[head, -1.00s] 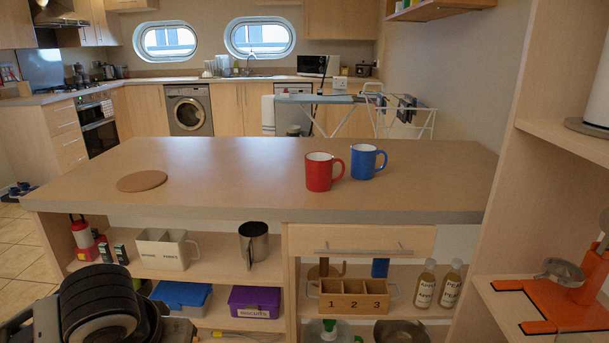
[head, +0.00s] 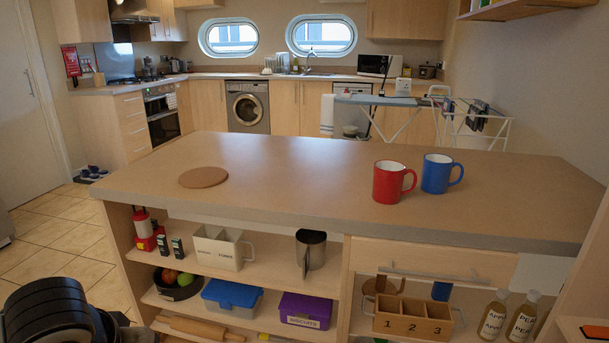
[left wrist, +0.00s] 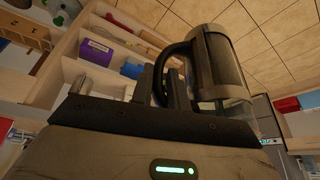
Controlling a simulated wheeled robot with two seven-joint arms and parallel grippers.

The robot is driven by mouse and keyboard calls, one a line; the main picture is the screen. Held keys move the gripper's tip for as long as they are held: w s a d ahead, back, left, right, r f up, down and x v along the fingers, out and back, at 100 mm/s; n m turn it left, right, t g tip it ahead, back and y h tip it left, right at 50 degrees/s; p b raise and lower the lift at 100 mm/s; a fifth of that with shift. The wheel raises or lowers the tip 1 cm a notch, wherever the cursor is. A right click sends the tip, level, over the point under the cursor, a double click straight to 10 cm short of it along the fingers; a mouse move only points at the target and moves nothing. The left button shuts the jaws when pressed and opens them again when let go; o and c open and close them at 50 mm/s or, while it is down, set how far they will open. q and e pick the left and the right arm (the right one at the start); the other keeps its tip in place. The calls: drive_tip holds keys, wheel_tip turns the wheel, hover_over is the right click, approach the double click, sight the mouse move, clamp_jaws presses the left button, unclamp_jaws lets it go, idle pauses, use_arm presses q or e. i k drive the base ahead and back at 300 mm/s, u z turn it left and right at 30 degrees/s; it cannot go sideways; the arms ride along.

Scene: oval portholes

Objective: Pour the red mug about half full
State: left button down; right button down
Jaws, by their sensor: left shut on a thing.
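The red mug (head: 394,181) stands upright on the counter (head: 290,170), right of the middle in the head view. Its inside is too small to judge for liquid. A blue mug (head: 440,174) stands just to its right. In the left wrist view my left gripper (left wrist: 166,88) is shut on the dark handle of a jug (left wrist: 222,75), a cylindrical vessel with smoky see-through walls. Its contents cannot be told. In the head view only dark parts of my left arm show at lower left; the jug is out of that view. My right gripper is in no view.
A round cork mat (head: 203,177) lies on the counter's left, with clear counter between it and the mugs. Shelves below hold a metal pitcher (head: 311,250), a purple box (head: 305,310), a numbered wooden box (head: 413,320) and bottles (head: 493,316).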

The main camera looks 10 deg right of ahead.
sight(388, 174)
drive_tip(key=i, duration=0.65)
drive_tip(key=z, duration=1.8)
